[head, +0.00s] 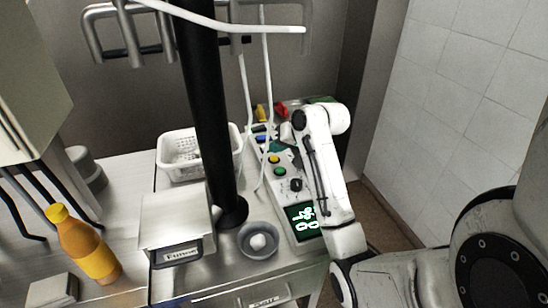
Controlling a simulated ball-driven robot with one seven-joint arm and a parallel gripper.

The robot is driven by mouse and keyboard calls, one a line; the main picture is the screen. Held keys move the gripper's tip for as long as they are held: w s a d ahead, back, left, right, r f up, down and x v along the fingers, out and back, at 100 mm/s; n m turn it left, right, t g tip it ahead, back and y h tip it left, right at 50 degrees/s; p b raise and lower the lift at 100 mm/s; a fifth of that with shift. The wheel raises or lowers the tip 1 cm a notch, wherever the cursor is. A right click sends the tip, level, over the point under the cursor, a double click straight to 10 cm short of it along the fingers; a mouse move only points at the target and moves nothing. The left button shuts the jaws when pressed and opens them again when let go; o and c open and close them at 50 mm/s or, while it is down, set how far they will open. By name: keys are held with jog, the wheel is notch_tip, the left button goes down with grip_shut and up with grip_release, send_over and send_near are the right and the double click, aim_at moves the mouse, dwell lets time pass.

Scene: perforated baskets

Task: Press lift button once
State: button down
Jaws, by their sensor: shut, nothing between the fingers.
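A long pale control panel (288,209) runs along the right side of the metal worktop. It carries a green button (279,171), a yellow button (273,159), a blue button (262,139) and a dark knob (296,184). A dark display with green signs (303,218) sits at its near end. I cannot read which button is the lift button. My white arm rises along the panel's right side. My gripper (287,134) is over the far part of the panel, small and partly hidden by my wrist. It is shut and empty. I cannot tell whether it touches a button.
A black column (207,100) stands left of the panel. A white perforated basket (181,168) is behind it. White tubes (246,85) hang above the panel.

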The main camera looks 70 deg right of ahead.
aim_at(277, 158)
jog(key=shift+f, duration=0.1)
dwell(0.4)
jog(key=shift+f, duration=0.35)
jog(key=shift+f, duration=0.45)
dwell(0.9)
jog(key=shift+r, duration=0.1)
jog(key=shift+r+p, duration=0.8)
jog(key=shift+p, duration=0.35)
notch_tip(277, 158, up, 3)
jog(key=p, duration=0.2)
jog(key=shift+f+p, duration=0.2)
jog(key=shift+p, duration=0.15)
jog(key=shift+r+p, duration=0.45)
jog(key=shift+r, duration=0.75)
